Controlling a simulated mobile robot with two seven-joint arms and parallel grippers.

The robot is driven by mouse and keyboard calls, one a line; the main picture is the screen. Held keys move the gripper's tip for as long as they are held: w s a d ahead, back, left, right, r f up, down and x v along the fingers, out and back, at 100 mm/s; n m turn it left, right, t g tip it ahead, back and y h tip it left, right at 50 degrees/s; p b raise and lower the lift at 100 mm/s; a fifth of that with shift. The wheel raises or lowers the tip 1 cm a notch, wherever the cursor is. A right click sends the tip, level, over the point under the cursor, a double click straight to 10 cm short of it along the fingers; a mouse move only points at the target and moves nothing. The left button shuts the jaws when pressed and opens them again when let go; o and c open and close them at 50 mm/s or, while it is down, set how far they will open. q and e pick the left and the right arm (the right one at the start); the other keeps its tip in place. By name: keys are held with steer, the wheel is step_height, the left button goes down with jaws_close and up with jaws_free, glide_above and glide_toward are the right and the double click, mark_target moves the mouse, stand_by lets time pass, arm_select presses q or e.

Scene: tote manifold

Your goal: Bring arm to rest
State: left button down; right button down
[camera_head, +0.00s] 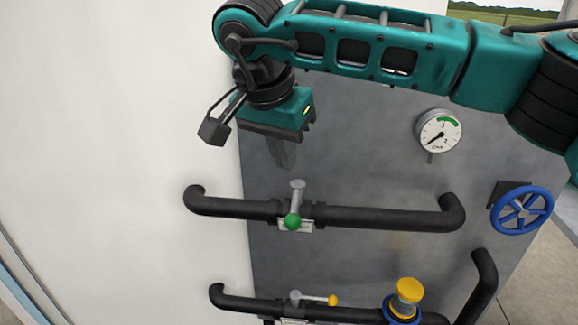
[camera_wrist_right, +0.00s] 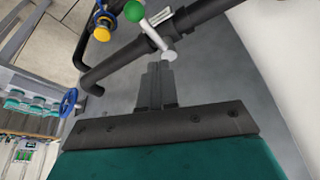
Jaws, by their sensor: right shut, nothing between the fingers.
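My right arm, teal and black, reaches in from the right across the top of the head view. My right gripper (camera_head: 284,158) points down, its fingers shut and empty, in front of the grey panel and above the upper black pipe. In the right wrist view the shut fingers (camera_wrist_right: 155,85) point toward the lever valve with the green knob (camera_wrist_right: 134,11). In the head view this green knob (camera_head: 292,221) sits below the fingertips, with a gap between them. The left gripper is not in view.
The grey panel (camera_head: 350,170) carries a round gauge (camera_head: 438,131), a blue handwheel (camera_head: 521,210), the upper pipe (camera_head: 380,219), a yellow-knobbed lever (camera_head: 332,300) and a yellow-capped valve (camera_head: 408,291). A white wall (camera_head: 110,130) stands at left.

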steer(key=shift+a+r, duration=0.15)
steer(key=shift+r, duration=0.55)
